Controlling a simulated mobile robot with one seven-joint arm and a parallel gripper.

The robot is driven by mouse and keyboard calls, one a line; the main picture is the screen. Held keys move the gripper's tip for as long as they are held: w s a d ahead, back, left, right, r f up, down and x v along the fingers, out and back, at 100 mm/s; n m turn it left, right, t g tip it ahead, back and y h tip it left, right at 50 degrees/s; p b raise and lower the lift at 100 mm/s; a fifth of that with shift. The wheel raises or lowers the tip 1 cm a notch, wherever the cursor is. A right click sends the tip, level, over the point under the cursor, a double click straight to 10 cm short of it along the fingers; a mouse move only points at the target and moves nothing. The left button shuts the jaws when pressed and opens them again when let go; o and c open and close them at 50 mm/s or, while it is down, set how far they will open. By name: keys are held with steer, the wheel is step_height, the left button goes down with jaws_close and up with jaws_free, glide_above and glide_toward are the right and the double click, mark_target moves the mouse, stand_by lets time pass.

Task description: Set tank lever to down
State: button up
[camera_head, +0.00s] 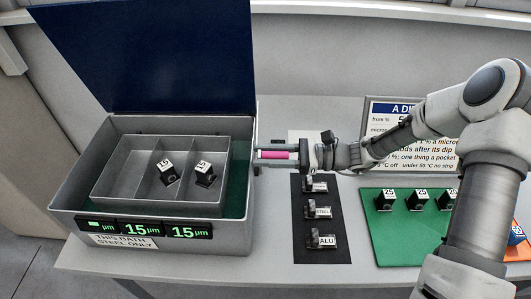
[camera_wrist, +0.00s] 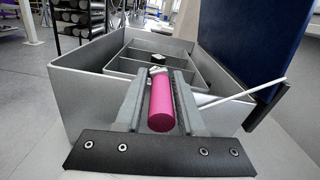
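The tank (camera_head: 150,236) is an open grey box with its blue lid (camera_head: 150,50) raised. The lever's pink grip (camera_head: 273,155) is at the tank's right side, lying along my fingers. The pink grip also shows in the wrist view (camera_wrist: 161,103). A thin white rod (camera_wrist: 240,93) runs from behind one finger toward the lid side; its join to the grip is hidden. My gripper (camera_head: 275,157) reaches in from the right, its fingers close on both sides of the pink grip.
A grey divided tray (camera_head: 160,195) with two blocks marked 15 sits inside the tank. A black mat (camera_head: 322,253) with labelled pieces lies in front of my gripper. A green mat (camera_head: 402,248) with several blocks and a sign (camera_head: 380,108) are at right.

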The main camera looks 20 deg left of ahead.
steer(key=shift+o, duration=1.2)
steer(key=shift+s+f, duration=0.1)
steer(key=shift+d, duration=0.1)
steer(key=b+v, duration=0.1)
steer(key=v, duration=1.6)
steer(key=shift+d+b, duration=0.15)
steer(key=shift+b, duration=0.15)
